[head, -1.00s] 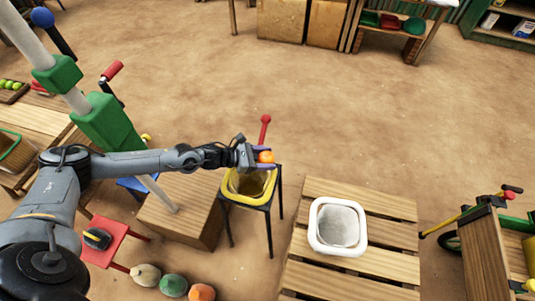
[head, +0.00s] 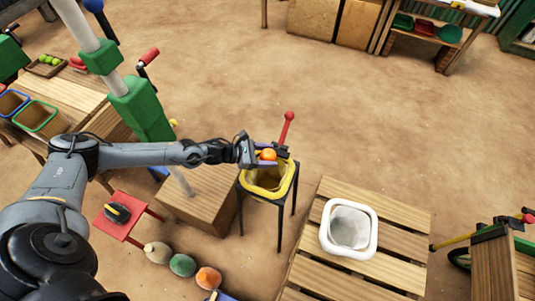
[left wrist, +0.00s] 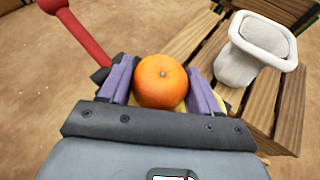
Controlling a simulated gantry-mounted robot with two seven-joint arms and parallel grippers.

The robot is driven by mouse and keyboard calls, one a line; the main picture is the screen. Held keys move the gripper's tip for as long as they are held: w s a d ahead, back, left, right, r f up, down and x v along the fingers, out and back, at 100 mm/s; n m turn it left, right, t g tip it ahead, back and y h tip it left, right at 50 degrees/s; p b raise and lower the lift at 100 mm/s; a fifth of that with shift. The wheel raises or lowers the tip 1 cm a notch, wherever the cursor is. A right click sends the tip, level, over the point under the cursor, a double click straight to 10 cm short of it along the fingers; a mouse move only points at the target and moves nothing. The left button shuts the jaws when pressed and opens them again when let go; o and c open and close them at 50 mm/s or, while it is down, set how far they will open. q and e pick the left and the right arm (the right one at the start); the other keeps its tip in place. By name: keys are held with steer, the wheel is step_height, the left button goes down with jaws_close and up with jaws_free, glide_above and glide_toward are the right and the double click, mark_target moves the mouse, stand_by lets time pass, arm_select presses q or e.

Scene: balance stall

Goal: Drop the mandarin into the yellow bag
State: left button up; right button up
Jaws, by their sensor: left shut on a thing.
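The mandarin (head: 268,154) is a small orange fruit held between the fingers of my left gripper (head: 265,156). In the left wrist view the mandarin (left wrist: 160,82) sits between two purple finger pads, and the left gripper (left wrist: 161,88) is shut on it. The yellow bag (head: 288,181) hangs open in a dark-legged stand, with its yellow rim facing up. In the head view the mandarin appears over the far part of the bag's opening. In the left wrist view the bag is mostly hidden behind the mandarin and fingers. My right gripper is not in view.
A white bag (head: 326,238) stands on a slatted wooden platform (head: 400,235) at right. A red-knobbed lever (head: 287,128) rises just behind the yellow bag. A wooden box (head: 200,203) is left of the stand, and a red stool (head: 118,222) is farther left.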

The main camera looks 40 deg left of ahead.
arm_select(q)
steer(key=shift+f+b, duration=0.45)
steer(key=shift+f, duration=0.55)
steer(key=o, duration=1.1)
steer(key=shift+o, duration=0.2)
steer(key=shift+s, duration=0.15)
steer(key=p+v, duration=0.1)
steer(key=v, duration=0.9)
steer(key=shift+s+a+r, duration=0.2)
steer(key=shift+r, duration=0.05)
